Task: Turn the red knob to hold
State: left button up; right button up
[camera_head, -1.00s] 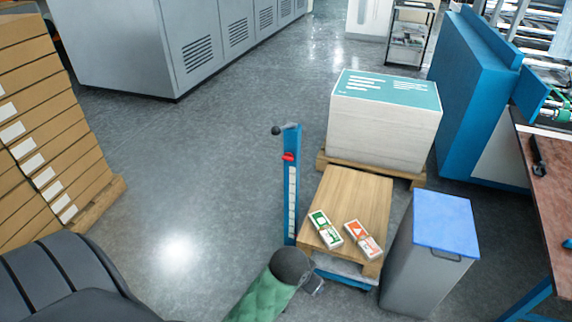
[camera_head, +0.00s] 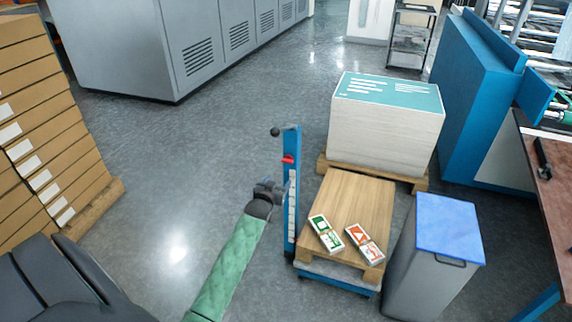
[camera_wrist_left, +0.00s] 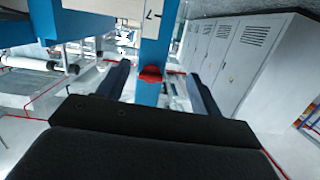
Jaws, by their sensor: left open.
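The red knob (camera_head: 288,160) sits near the top of an upright blue post (camera_head: 291,215) beside the wooden lift platform. In the left wrist view the red knob (camera_wrist_left: 150,75) shows between two dark open fingers, on the blue post. My left gripper (camera_head: 279,188) is just left of the post, a little below the knob in the head picture. It is open and holds nothing. I cannot tell whether a finger touches the post. My right gripper is in neither view.
A dark ball-ended handle (camera_head: 275,132) sticks out at the post's top. Two small printed packs lie on the wooden platform (camera_head: 362,195). A grey bin with a blue lid (camera_head: 449,228) stands right of it. A paper stack (camera_head: 384,125) is behind.

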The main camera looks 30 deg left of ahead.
aim_at(286, 162)
pick_arm(q)
jog(key=shift+w+a+r+t+p, duration=0.3)
jog(key=shift+w+r, duration=0.25)
jog(key=shift+w, duration=0.75)
jog(key=shift+w+a+r+t+p, duration=0.15)
jog(key=shift+w+r+t, duration=0.3)
jog(key=shift+w, duration=0.85)
jog(key=shift+w+a+r+t+p, duration=0.1)
jog(key=shift+w+a+r+t, duration=0.15)
jog(key=shift+w+r, duration=0.75)
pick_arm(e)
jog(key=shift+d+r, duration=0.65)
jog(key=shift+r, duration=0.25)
pick_arm(q)
jog(key=shift+w+f, duration=0.3)
jog(key=shift+c, duration=0.3)
jog(key=c, duration=0.9)
